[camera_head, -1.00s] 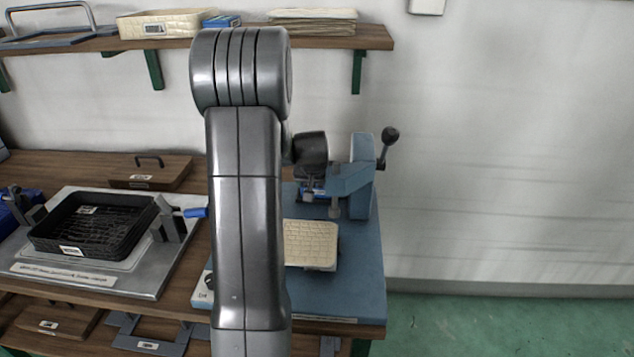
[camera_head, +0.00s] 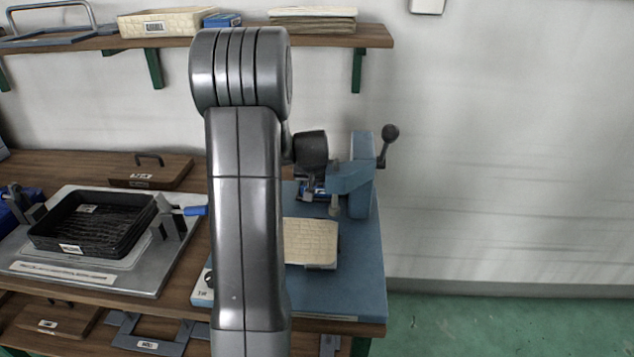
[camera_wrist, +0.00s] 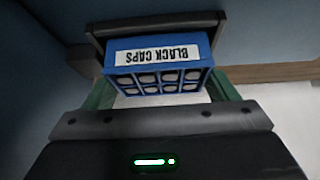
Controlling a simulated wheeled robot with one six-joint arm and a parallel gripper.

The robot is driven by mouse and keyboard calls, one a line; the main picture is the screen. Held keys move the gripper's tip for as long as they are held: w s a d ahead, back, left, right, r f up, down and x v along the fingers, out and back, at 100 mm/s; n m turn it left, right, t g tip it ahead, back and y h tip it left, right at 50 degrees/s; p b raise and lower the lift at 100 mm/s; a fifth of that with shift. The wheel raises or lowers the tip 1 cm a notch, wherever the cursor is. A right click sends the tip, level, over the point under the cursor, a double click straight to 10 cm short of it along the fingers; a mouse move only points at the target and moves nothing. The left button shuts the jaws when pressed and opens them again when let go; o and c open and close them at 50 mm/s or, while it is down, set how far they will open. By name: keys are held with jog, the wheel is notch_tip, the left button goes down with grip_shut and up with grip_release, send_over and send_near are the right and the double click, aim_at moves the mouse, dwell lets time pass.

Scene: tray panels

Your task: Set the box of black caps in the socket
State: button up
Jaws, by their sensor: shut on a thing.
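The box of black caps (camera_wrist: 150,52) is blue, with a white label reading BLACK CAPS, upside down in the wrist view, and rows of round pale cells. My gripper (camera_wrist: 160,80) is shut on it, a green finger at each side. A dark bracket-like frame (camera_wrist: 150,24) borders the box's far side; I cannot tell whether it is the socket or whether they touch. In the head view a bit of blue, likely the box (camera_head: 312,188), shows below my wrist, beside the blue press (camera_head: 360,180). My arm hides most of the gripper there.
A cream textured block (camera_head: 312,240) sits on the blue base (camera_head: 350,275) in front of the press. A black tray (camera_head: 125,235) lies on a metal fixture (camera_head: 150,280) at the left. A wooden shelf (camera_head: 340,40) runs above.

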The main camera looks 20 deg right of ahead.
jog(key=shift+s+a+f+b, duration=0.1)
jog(key=shift+s+f+b, duration=0.1)
jog(key=shift+f, duration=0.3)
jog(key=shift+s+a+f+b, duration=0.1)
jog(key=shift+s+f+b, duration=0.05)
jog(key=shift+f, duration=0.3)
jog(key=o, duration=1)
jog(key=shift+o, duration=0.2)
jog(key=shift+s+r, duration=0.1)
jog(key=shift+r, duration=0.3)
jog(key=w+p+v, duration=0.1)
jog(key=v, duration=1.3)
jog(key=shift+d+r, duration=0.2)
jog(key=shift+r, duration=0.25)
jog(key=x, duration=1.2)
jog(key=shift+s+f+b, duration=0.15)
jog(key=shift+f+b, duration=0.15)
